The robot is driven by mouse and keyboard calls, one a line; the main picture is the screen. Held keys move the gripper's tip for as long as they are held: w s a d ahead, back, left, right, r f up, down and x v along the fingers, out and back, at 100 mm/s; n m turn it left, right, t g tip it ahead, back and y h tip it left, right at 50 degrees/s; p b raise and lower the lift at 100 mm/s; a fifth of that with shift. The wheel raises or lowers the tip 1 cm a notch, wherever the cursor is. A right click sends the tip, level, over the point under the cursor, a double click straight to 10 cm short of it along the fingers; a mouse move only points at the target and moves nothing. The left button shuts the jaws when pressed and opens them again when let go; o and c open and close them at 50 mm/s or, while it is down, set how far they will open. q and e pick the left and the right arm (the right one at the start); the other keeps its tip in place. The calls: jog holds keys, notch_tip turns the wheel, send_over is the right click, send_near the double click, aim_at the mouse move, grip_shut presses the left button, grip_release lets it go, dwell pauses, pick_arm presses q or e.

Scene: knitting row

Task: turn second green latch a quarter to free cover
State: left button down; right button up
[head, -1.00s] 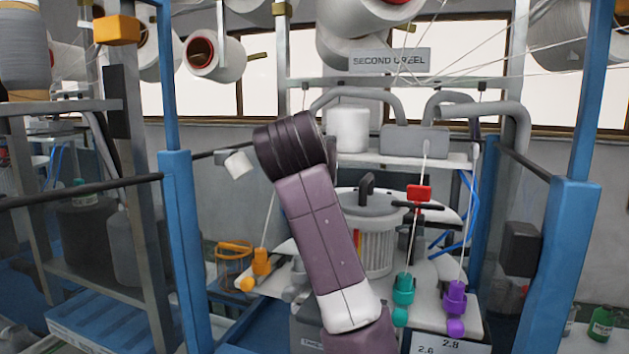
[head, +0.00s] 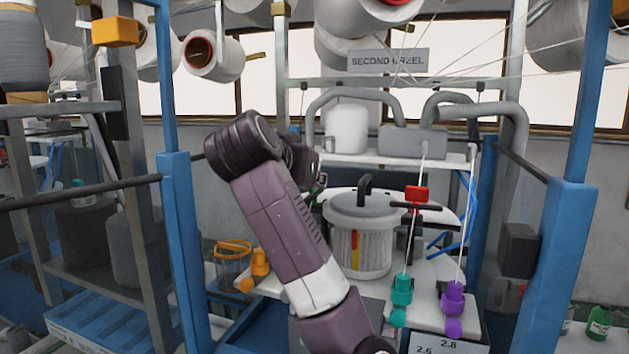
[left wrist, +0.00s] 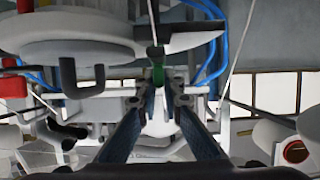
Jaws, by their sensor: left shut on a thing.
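The round grey cover (head: 375,203) with its dark handle (head: 364,187) sits on the ribbed white canister (head: 376,250). In the left wrist view the cover (left wrist: 85,30) fills the upper left. A small green latch (left wrist: 158,76) shows there at the cover's rim, between my left gripper's fingertips (left wrist: 160,92). The gripper is shut on it. In the head view my left gripper (head: 312,172) is at the cover's left rear edge, partly behind my own wrist, and the latch is hardly visible. My right gripper is not in view.
A red piece (head: 416,194) hangs on a thread at the cover's right, by a dark bar. Teal (head: 402,291), purple (head: 453,298) and orange (head: 260,264) thread guides stand around the canister. Blue posts (head: 184,250) flank the work area. A grey pipe (head: 345,96) runs above.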

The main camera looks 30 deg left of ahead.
pick_arm(q)
jog(key=c, duration=2.1)
grip_release()
jog(key=shift+s, duration=0.15)
jog(key=shift+v, duration=3.65)
